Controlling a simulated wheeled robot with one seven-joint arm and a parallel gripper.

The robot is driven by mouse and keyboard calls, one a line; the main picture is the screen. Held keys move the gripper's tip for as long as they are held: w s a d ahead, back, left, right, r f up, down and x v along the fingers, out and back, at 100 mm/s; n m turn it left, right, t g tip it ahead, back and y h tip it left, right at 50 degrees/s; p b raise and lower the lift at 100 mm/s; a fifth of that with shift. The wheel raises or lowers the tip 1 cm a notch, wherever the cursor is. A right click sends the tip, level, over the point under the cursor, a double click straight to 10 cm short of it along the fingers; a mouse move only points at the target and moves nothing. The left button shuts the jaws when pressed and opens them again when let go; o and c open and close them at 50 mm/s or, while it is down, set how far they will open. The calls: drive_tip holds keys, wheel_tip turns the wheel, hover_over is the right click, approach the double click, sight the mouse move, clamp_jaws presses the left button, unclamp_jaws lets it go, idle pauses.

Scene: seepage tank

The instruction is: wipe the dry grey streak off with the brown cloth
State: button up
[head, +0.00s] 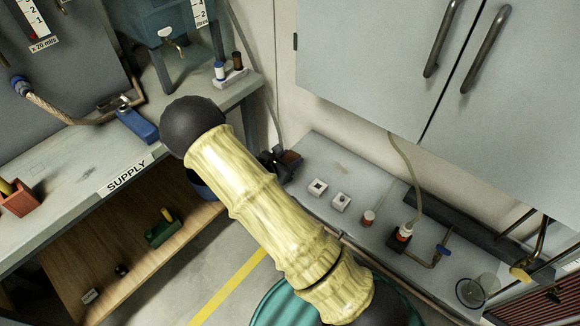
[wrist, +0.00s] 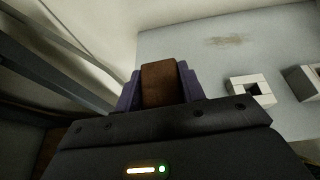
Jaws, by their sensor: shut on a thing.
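My gripper (wrist: 159,82) is shut on the brown cloth (wrist: 159,88), which shows as a folded block between the two purple fingers. In the head view my gripper (head: 284,163) is small and dark, partly behind my arm, at the left end of the grey bench top, with the cloth (head: 291,157) at its tip. The streak (wrist: 228,41) is a faint grey-brown smear on the bench top, ahead and to the right of the cloth in the wrist view. It also shows faintly in the head view (head: 338,167). The cloth appears apart from the streak.
Two white blocks with square openings (head: 317,187) (head: 340,201) stand near the streak. A wall cabinet (head: 380,60) hangs above the bench.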

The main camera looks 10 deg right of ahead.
drive_tip(key=shift+r+p, duration=0.5)
drive_tip(key=shift+r, duration=0.45)
